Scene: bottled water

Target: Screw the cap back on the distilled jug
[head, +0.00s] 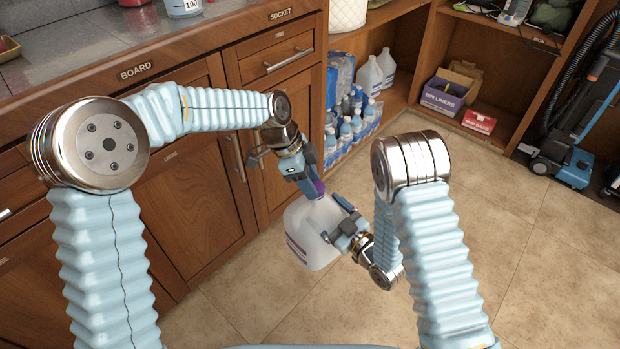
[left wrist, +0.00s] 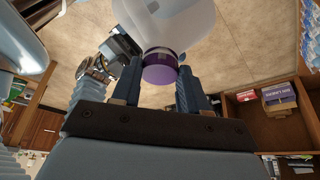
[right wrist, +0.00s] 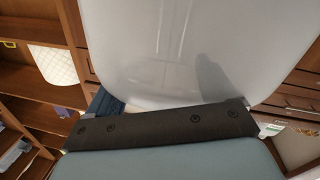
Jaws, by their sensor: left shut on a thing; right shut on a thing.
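The distilled jug (head: 307,237) is white and translucent, held off the floor in front of the cabinets. My right gripper (head: 345,228) is shut on the jug at its right side; the jug body (right wrist: 185,50) fills most of the right wrist view and hides the grip. The purple cap (head: 316,188) is at the jug's mouth. My left gripper (head: 311,182) is shut on the cap from above. In the left wrist view the cap (left wrist: 160,70) sits between the fingertips, against the jug's neck. I cannot tell how far the threads are engaged.
Wooden cabinets (head: 185,180) stand close on the left under a counter (head: 80,55). A low shelf holds packs of bottles (head: 350,125) and more white jugs (head: 370,77). A box of bin liners (head: 447,95) and a vacuum cleaner (head: 565,160) are at the right. The tiled floor (head: 510,230) is clear.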

